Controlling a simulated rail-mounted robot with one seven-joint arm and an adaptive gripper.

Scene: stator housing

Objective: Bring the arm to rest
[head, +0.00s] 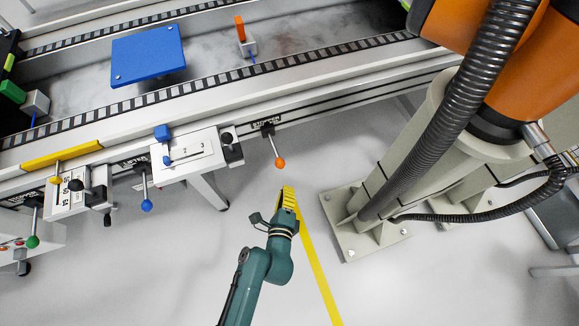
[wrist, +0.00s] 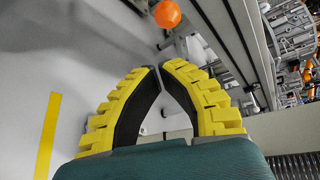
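My teal arm (head: 266,265) reaches up from the bottom of the head view over the open floor. My gripper (head: 287,190) has yellow fingers and hangs free in front of the conveyor, just below an orange-knobbed lever (head: 279,162) in the picture. In the wrist view the two yellow fingers of my gripper (wrist: 160,68) lean together and their tips all but meet. Nothing is held between them. The orange knob (wrist: 167,14) shows beyond the fingertips, apart from them.
The conveyor carries a blue plate (head: 148,55) and a small block with an orange piece (head: 240,30). A blue-knobbed lever (head: 147,205) and a green-knobbed lever (head: 33,241) stick out to the left. A large orange robot's pedestal (head: 365,222) stands right. A yellow floor line (head: 322,275) crosses clear floor.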

